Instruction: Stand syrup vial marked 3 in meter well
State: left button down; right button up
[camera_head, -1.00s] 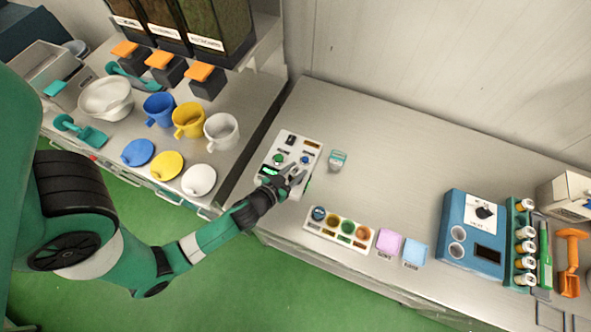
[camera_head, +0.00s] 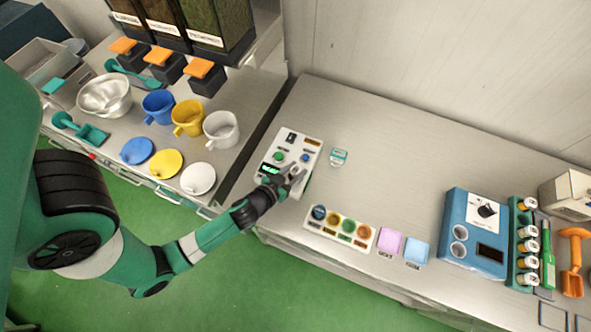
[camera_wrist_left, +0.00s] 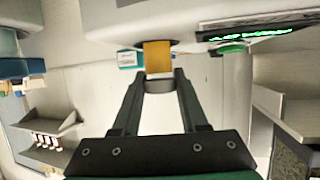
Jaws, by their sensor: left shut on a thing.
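The white meter box (camera_head: 291,150), with a lit green display and coloured buttons, stands at the left end of the right-hand counter. My left gripper (camera_head: 292,176) is at its near right edge. In the left wrist view, the gripper (camera_wrist_left: 160,86) is shut on the pale end of an amber vial (camera_wrist_left: 158,58). The vial's amber part meets a dark-rimmed opening in the white meter body (camera_wrist_left: 110,25); how deep it sits cannot be told. Its number is not readable. My right gripper is not in view.
A green rack (camera_head: 520,262) of several vials stands at the right beside a blue device (camera_head: 476,232). A white strip of coloured wells (camera_head: 325,229), pink (camera_head: 389,243) and blue (camera_head: 415,252) pads lie along the front. A small teal-and-white item (camera_head: 338,157) is right of the meter.

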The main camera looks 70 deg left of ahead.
aim_at(293, 176)
pick_arm(q)
jog(key=shift+f+b, duration=0.6)
jog(key=shift+b, duration=0.2)
dwell(0.5)
jog(key=c, duration=0.7)
grip_release()
jog(key=shift+v, duration=1.35)
jog(key=shift+b+v, duration=0.65)
jog(key=shift+v, duration=0.85)
jog(key=b+v, duration=0.2)
jog(key=v, duration=0.3)
jog(key=shift+s+d+r+b, duration=0.1)
jog(key=shift+b, duration=0.2)
